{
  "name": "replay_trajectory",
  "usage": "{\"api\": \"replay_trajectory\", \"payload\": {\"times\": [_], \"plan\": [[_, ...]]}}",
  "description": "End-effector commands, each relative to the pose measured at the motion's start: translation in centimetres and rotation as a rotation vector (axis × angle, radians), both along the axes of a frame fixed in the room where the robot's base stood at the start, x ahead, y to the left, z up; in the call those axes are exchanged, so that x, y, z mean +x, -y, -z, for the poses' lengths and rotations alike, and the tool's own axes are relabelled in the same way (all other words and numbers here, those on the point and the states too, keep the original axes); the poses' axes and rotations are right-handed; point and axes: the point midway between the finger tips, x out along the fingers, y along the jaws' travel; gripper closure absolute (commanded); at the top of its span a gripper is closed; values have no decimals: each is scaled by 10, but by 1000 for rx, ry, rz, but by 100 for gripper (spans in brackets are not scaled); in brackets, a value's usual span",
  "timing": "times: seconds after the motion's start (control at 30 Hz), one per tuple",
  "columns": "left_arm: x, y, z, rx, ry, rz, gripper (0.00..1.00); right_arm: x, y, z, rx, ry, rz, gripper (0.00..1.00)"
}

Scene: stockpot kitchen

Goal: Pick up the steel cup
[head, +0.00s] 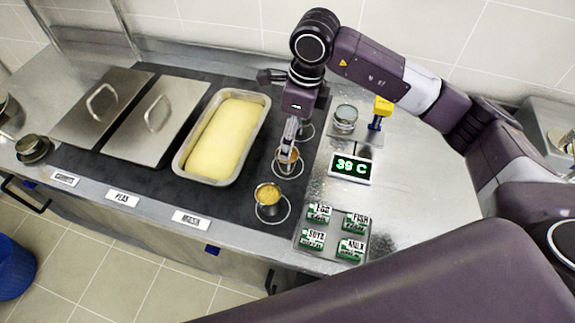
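A steel cup (268,196) with yellow-orange content stands upright in a ring at the front of the dark counter strip. A second steel cup (288,168) with orange-brown content stands in a ring behind it, partly hidden by my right gripper (287,153). A third ring place (306,130) further back is mostly hidden by my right arm. My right gripper points down, with its fingertips at the second cup's mouth. Its fingers are seen nearly edge-on, so their opening and any contact are unclear. My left gripper is out of view.
A pan of yellow food (226,136) and two steel lids (154,118) stand to the left. To the right are a round metal container (345,118), a yellow-and-blue item (380,112), a "39 C" display (351,168) and a tray of green labelled blocks (332,236).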

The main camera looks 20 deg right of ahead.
Motion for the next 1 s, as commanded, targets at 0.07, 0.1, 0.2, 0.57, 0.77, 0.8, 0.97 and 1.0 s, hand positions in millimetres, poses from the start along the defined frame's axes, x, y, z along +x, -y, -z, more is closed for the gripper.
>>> {"api": "replay_trajectory", "payload": {"times": [0.07,0.1,0.2,0.57,0.77,0.8,0.97,1.0], "plan": [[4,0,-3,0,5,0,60,0,-1,8,1,-3,0,38],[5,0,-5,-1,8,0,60,0,-2,12,1,-5,0,38],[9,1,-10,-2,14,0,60,0,-3,22,1,-5,0,38],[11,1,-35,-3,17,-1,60,2,-7,68,1,-3,1,38],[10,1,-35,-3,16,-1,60,3,-8,76,1,-1,0,38],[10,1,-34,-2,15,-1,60,3,-7,76,1,-1,0,38],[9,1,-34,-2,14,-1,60,3,-7,76,1,-1,0,46],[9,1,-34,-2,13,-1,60,3,-7,76,1,-1,0,51]]}}
